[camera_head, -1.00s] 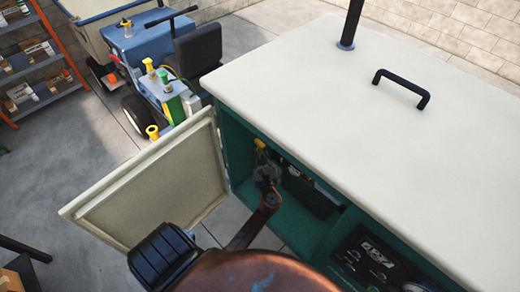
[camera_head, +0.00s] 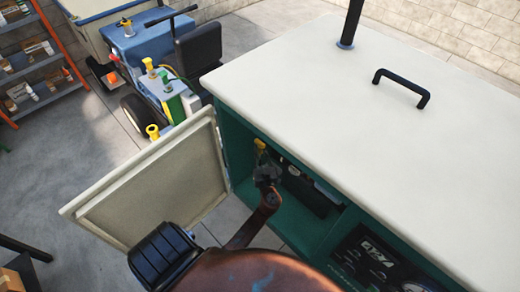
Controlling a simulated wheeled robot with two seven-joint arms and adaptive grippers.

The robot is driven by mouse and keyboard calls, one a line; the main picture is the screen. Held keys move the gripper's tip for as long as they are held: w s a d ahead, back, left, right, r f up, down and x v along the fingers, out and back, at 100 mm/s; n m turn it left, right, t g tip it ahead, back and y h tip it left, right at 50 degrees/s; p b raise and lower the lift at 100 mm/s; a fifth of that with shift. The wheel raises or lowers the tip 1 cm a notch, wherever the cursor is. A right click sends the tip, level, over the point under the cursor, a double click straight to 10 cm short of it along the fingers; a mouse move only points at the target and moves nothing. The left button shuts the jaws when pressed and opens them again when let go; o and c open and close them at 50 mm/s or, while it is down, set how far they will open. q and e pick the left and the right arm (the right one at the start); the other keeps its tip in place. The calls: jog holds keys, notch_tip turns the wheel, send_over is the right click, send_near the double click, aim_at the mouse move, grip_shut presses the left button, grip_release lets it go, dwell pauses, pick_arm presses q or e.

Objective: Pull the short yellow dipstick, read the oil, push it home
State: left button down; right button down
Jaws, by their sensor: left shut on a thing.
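A small yellow handle (camera_head: 261,145), which looks like the short yellow dipstick's, shows at the left end of the open green compartment (camera_head: 290,215), just inside the doorway. My left gripper (camera_head: 263,167), dark and small in the picture, reaches into the compartment from below at the end of a copper-coloured arm. It is shut on the yellow dipstick, just below the handle's top. The fingertips and the dipstick's lower part are hidden, so I cannot tell how far the stick is out, and no oil mark shows. My right gripper is not in view.
The cream door (camera_head: 150,190) stands open on the left. The cream top (camera_head: 370,120), with a black handle (camera_head: 401,87) and a pole (camera_head: 350,22), overhangs the compartment. A dark unit with white lettering (camera_head: 375,255) sits to the right. A blue vehicle (camera_head: 150,45) stands behind.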

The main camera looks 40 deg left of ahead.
pick_arm(q)
jog(key=shift+f, duration=0.15)
jog(key=shift+f+b, duration=0.45)
jog(key=shift+f, duration=0.35)
jog(key=shift+f+b, duration=0.4)
jog(key=shift+b, duration=0.1)
jog(key=shift+f+b, duration=0.3)
jog(key=shift+f, duration=0.05)
jog(key=shift+f+b, duration=0.9)
jog(key=shift+f, duration=0.3)
jog(key=shift+f+b, duration=0.35)
jog(key=shift+f, duration=0.1)
